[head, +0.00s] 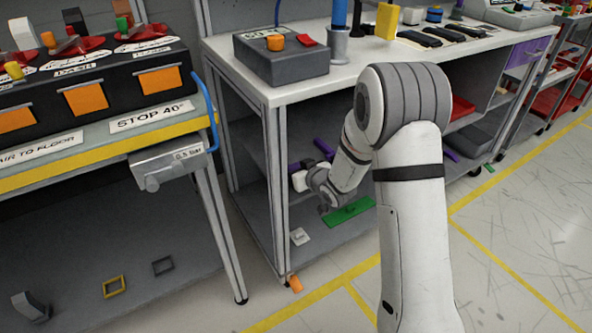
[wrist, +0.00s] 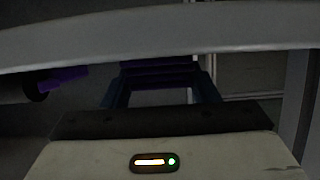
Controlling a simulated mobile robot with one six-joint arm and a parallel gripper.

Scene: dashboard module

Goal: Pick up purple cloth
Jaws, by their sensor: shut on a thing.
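My gripper (wrist: 160,84) shows in the wrist view with its two dark fingers closed on a purple cloth (wrist: 158,68), which spans between the fingertips. The light is dim there and the cloth's full shape is hidden. In the head view my arm reaches into the open shelf under the white bench, and the fingers cannot be made out clearly. A purple patch (head: 295,167) shows beside the wrist's white end; I cannot tell whether it is the same cloth.
Another purple piece (head: 324,147) lies deeper on the shelf. A green flat piece (head: 350,211) and a white piece (head: 299,236) lie on the lower shelf. The white bench top (head: 350,77) is above my wrist, and a bench leg (head: 276,190) stands to its left.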

